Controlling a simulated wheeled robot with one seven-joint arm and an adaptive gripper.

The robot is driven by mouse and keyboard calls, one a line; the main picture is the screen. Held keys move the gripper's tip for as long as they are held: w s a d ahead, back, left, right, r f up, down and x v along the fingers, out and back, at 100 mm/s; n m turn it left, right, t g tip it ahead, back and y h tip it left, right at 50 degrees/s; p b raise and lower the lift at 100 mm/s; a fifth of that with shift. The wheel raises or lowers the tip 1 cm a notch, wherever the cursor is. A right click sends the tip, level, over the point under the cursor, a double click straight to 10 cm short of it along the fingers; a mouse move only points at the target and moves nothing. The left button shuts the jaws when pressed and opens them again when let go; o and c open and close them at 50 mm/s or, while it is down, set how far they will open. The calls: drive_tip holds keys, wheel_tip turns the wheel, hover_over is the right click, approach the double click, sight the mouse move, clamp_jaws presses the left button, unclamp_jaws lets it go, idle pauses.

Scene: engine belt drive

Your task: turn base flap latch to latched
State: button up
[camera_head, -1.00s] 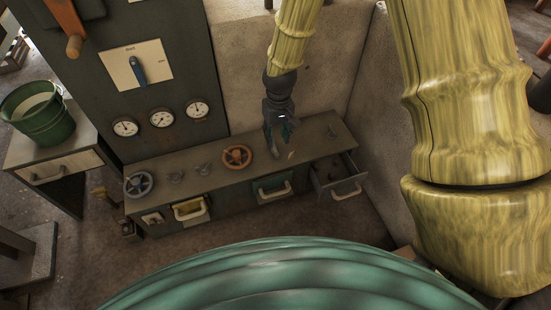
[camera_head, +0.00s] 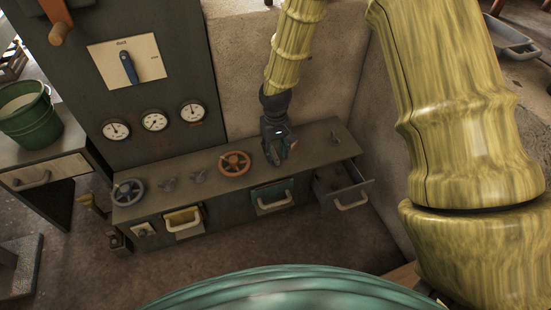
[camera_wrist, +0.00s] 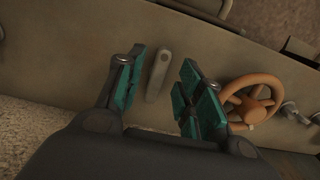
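A small grey lever (camera_wrist: 158,75), which looks like the latch, lies on the top of the low grey cabinet (camera_head: 315,140). In the wrist view it stands between the two teal-padded fingers of my gripper (camera_wrist: 163,66), with a gap on both sides. The gripper is open and I see no contact. In the head view my gripper (camera_head: 281,152) is low over the cabinet top, right of the orange handwheel, and hides the lever. Whether the lever stands at latched cannot be read.
An orange handwheel (camera_head: 234,163) is close beside the gripper; it also shows in the wrist view (camera_wrist: 255,98). A grey handwheel (camera_head: 128,192) and small knobs are farther left. An open drawer (camera_head: 347,193) projects at the right. A gauge panel (camera_head: 153,122) and wall stand behind.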

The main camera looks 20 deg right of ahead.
sight(274, 156)
drive_tip(key=shift+f+b, duration=0.35)
drive_tip(key=shift+f, duration=0.75)
drive_tip(key=shift+c, duration=0.2)
clamp_jaws()
